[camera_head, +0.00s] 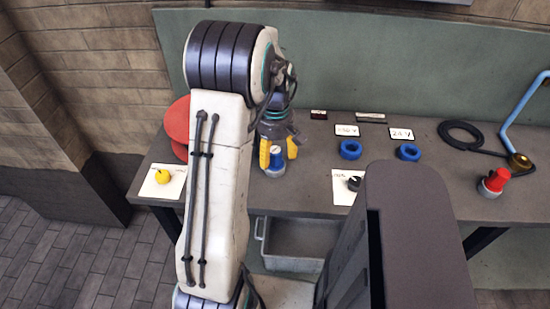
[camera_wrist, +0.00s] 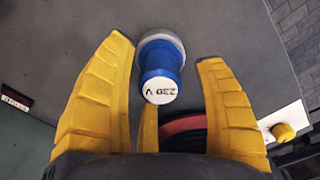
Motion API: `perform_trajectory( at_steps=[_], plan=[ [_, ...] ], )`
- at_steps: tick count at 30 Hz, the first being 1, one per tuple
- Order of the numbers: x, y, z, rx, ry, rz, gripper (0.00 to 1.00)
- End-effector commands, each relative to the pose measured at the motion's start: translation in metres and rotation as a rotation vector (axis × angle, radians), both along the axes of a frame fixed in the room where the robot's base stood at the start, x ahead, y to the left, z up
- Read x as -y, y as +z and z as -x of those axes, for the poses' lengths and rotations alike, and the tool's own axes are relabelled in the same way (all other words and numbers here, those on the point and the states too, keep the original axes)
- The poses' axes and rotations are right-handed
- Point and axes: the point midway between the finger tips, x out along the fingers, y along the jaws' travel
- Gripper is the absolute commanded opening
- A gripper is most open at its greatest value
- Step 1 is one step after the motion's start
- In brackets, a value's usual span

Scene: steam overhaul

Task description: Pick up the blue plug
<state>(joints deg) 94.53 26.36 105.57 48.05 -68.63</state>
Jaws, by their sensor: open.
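The blue plug (camera_head: 275,161) stands on the workbench, left of its middle, in the head view. In the wrist view the blue plug (camera_wrist: 161,70) shows a white end marked "230 V" and a pale grey flange at its other end. My gripper (camera_head: 278,150) has yellow fingers and points down at the plug. In the wrist view my gripper (camera_wrist: 168,65) is open, with one finger on the left, one on the right and a third partly hidden below the plug. Gaps show between the plug and the side fingers.
A red disc (camera_head: 177,128) and a yellow knob (camera_head: 162,176) lie to the left. Two blue rings (camera_head: 350,150) (camera_head: 408,152), a black knob (camera_head: 354,184), a black cable coil (camera_head: 460,136) and a red plug (camera_head: 494,182) are to the right. A grey bin (camera_head: 292,243) sits below the bench.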

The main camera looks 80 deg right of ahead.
Motion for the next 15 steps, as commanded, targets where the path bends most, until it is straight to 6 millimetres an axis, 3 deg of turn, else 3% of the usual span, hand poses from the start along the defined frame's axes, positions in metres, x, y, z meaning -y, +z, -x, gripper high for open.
perform_trajectory(
  at_steps=[8, 15],
  plan=[
    [-0.0001, -0.0016, 0.0, 0.0, 0.0, 0.0, 0.67],
    [0.0, -0.0013, 0.0, 0.0, 0.0, 0.0, 0.45]
  ],
)
